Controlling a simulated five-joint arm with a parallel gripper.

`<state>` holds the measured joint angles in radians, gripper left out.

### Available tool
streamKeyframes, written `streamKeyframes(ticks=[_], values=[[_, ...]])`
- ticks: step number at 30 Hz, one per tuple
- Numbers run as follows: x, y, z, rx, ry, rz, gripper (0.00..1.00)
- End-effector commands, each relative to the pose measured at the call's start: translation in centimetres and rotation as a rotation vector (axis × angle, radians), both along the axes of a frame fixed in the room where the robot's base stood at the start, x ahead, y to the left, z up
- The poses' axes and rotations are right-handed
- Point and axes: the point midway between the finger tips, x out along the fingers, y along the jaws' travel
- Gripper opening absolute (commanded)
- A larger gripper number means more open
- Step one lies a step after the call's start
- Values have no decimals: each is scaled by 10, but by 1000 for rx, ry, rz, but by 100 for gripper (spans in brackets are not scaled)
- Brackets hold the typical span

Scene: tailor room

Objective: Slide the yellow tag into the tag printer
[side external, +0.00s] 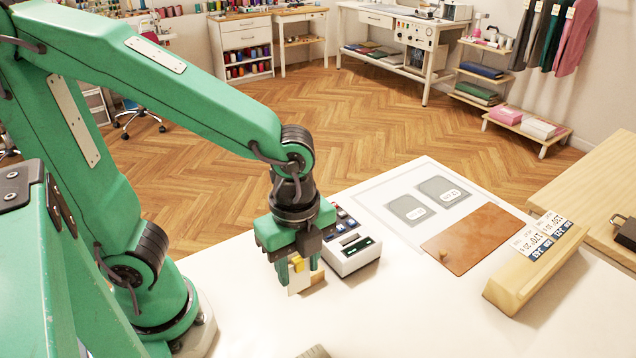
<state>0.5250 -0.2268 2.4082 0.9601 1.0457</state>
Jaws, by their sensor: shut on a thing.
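My gripper (296,272) points down over the white table and is shut on the yellow tag (297,264). Only a small yellow part of the tag shows between the green fingers. A pale, flat piece shows just below it; I cannot tell whether it belongs to the tag. The tag printer (345,262) is a white box with a dark slot and several buttons on top. It stands just right of my gripper, partly hidden behind it. The tag appears outside the printer's slot.
A small wooden piece (314,284) is at the fingertips. A brown board (462,250) and a wooden holder (510,290) with printed labels (541,237) lie to the right. A white mat (375,200) with two grey labelled patches lies behind. The table's front middle is mostly clear.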

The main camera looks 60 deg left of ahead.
Motion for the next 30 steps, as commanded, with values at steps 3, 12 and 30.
streamKeyframes(ticks=[3, 12, 30], values=[[0, 0, 0, 0, 0, 0, 18], [21, 3, 1, 1, 1, 4, 18], [151, 61, -9, 1, 3, 6, 18]])
